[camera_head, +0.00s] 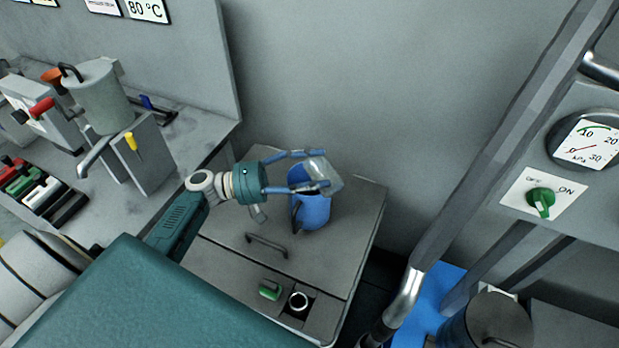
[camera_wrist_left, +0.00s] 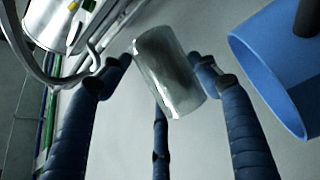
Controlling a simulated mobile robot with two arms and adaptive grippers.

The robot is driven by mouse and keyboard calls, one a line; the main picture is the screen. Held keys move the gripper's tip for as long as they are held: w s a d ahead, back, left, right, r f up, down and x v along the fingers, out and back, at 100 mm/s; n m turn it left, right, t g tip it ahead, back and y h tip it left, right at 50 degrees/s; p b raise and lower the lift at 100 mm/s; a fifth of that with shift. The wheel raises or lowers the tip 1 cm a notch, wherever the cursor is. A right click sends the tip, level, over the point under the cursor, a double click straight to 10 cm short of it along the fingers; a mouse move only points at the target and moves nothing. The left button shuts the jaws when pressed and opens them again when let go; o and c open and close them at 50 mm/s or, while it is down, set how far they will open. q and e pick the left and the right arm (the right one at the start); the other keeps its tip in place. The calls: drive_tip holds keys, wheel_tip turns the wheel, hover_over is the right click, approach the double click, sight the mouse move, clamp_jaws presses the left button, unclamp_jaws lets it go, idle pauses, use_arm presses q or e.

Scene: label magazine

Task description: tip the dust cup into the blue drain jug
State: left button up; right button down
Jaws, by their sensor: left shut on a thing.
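In the left wrist view the cup (camera_wrist_left: 170,75) sits tilted between the blue fingers, and the jug (camera_wrist_left: 275,75) shows at the right, apart from the cup there. I cannot tell how much dust the cup holds. My right gripper is out of view.
A workbench with a grey canister (camera_head: 98,95) is at left. A panel with a gauge and green knob (camera_head: 541,198) is at right.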

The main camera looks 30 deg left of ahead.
sight(307, 164)
use_arm(q)
drive_tip(key=shift+w+a+r+n+t+h+b, duration=0.2)
drive_tip(key=shift+r+n+t+b, duration=0.1)
drive_tip(key=shift+n, duration=0.5)
drive_tip(key=shift+w+a+r+n+t+h+b, duration=0.1)
drive_tip(key=shift+a+r+n+t+b, duration=0.15)
drive_tip(key=shift+n, duration=0.55)
idle(0.7)
drive_tip(key=shift+w+a+f+n+t+b, duration=0.2)
drive_tip(key=shift+f+n+t+b, duration=0.3)
drive_tip(key=shift+n+b, duration=0.45)
idle(0.4)
drive_tip(key=shift+w+a+r+n+t, duration=0.1)
drive_tip(key=shift+a+n+t, duration=0.2)
drive_tip(key=shift+n, duration=0.45)
drive_tip(key=shift+w+a+r+n+t, duration=0.15)
drive_tip(key=shift+n+t, duration=0.25)
drive_tip(key=shift+n, duration=0.35)
drive_tip(key=shift+w+a+n+t, duration=0.1)
drive_tip(key=shift+a+n+t, duration=0.2)
drive_tip(key=shift+n, duration=0.45)
idle(0.5)
drive_tip(key=shift+w+a+f+n+t+b, duration=0.1)
drive_tip(key=shift+a+f+n+t+b, duration=0.05)
drive_tip(key=shift+f+n+t+b, duration=0.3)
drive_tip(key=shift+w+a+f+n+t+b, duration=0.15)
drive_tip(key=shift+f+n+b, duration=0.1)
drive_tip(key=shift+n+b, duration=0.3)
idle(0.4)
